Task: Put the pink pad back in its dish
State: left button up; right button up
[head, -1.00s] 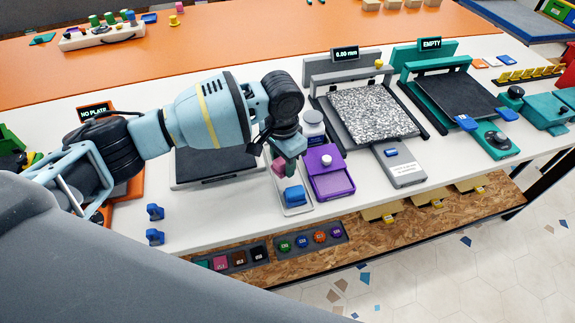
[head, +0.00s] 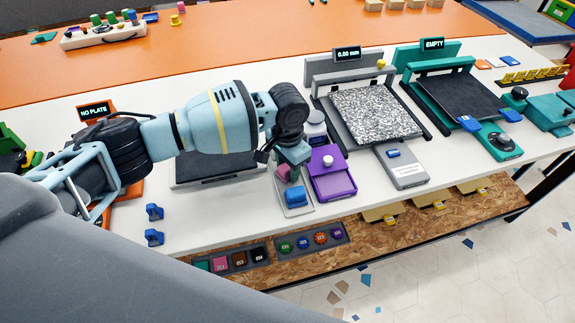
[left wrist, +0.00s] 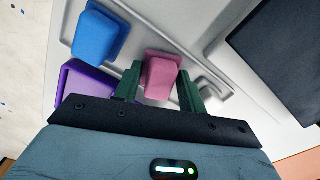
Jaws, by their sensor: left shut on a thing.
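My left gripper (head: 290,174) is shut on the pink pad (head: 283,173). In the left wrist view the pink pad (left wrist: 161,75) sits between the two green fingertips (left wrist: 160,88). The pad is at the back part of a light grey dish (head: 298,211), behind a blue pad (head: 296,195) that stands in the dish's front part. In the left wrist view the blue pad (left wrist: 98,38) is beside the pink one, apart from it. I cannot tell whether the pink pad touches the dish floor. My right gripper is not in view.
A purple box (head: 333,180) stands close at the dish's right. A dark flat plate (head: 215,168) lies to its left, partly under my arm. A white-topped jar (head: 315,122) stands behind. Two small blue clips (head: 154,212) lie at the table's front left.

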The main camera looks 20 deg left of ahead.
pick_arm(q)
jog(key=shift+f, duration=0.15)
jog(key=o, duration=1)
jog(key=shift+c, duration=0.2)
notch_tip(320, 180, up, 12)
jog(key=p, duration=0.1)
jog(key=shift+r, duration=0.2)
